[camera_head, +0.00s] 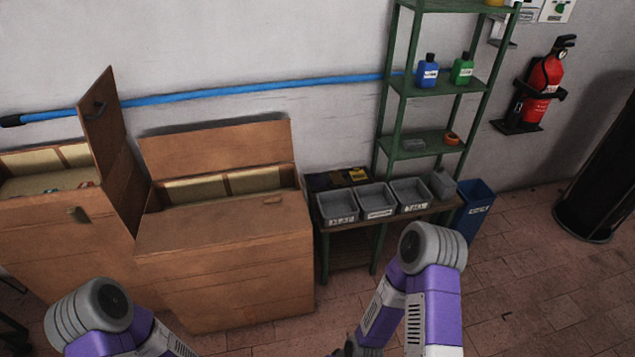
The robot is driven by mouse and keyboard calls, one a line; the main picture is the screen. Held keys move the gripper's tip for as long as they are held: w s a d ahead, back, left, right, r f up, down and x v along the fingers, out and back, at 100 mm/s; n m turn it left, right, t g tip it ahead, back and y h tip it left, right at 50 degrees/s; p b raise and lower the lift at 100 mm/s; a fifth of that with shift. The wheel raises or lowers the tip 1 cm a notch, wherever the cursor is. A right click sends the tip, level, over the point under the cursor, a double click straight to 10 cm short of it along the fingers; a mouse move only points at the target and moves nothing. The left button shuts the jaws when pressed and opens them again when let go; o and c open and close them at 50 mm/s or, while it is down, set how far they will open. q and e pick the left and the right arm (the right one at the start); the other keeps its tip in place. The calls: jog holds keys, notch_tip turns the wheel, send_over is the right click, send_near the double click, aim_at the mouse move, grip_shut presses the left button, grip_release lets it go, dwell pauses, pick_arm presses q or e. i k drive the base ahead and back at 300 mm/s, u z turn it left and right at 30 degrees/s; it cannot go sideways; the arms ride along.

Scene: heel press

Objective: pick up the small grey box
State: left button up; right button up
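A small grey box (443,183) stands at the right end of the low table, just right of the row of grey bins. It looks slightly tilted or turned, and nothing holds it. My two arms show at the bottom, the left one at the lower left and the right one in front of the table. Their gripper fingers cannot be seen; only a dark wrist part of my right arm shows at the bottom edge.
Three labelled grey bins (377,201) fill the low table (325,234). A green rack (384,112) rises behind it, holding blue and green bottles. A blue waste bin (473,213) stands to the right. Wooden chests (228,265) stand left. Brick floor is clear at the lower right.

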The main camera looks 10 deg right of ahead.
aim_at(443, 193)
jog(key=z, duration=2)
jog(key=i, duration=1.05)
jog(key=u, duration=0.35)
jog(key=i, duration=0.9)
jog(key=u, duration=1.05)
jog(key=i, duration=0.55)
jog(key=z, duration=0.05)
